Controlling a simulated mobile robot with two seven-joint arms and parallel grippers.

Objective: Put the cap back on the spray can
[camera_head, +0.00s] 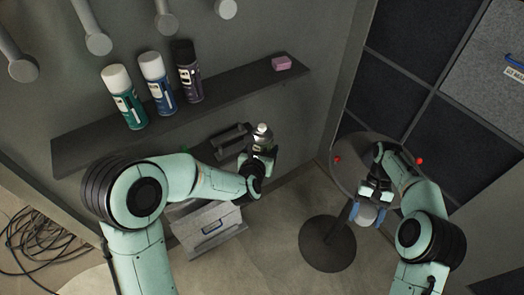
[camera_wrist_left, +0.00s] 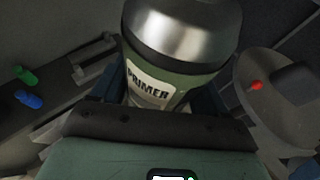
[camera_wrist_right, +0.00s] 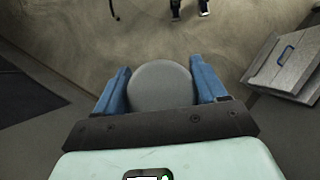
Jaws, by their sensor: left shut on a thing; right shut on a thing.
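The spray can (camera_head: 262,136) is upright in my left gripper (camera_head: 258,158), with its pale top and nozzle bare. In the left wrist view the can (camera_wrist_left: 178,50) shows a silver shoulder, a dark band and a green body labelled PRIMER, between the blue fingers. My right gripper (camera_head: 368,203) is shut on the grey cap (camera_head: 367,216). In the right wrist view the round grey cap (camera_wrist_right: 160,85) sits between two blue fingers. The cap and can are well apart, the cap to the right and lower in the head view.
Several capped cans, green (camera_head: 125,98), blue (camera_head: 158,84) and dark (camera_head: 187,72), stand on a wall shelf (camera_head: 240,92) with a pink block (camera_head: 281,63). A round table (camera_head: 345,155) lies behind my right gripper. A grey toolbox (camera_head: 210,235) is below.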

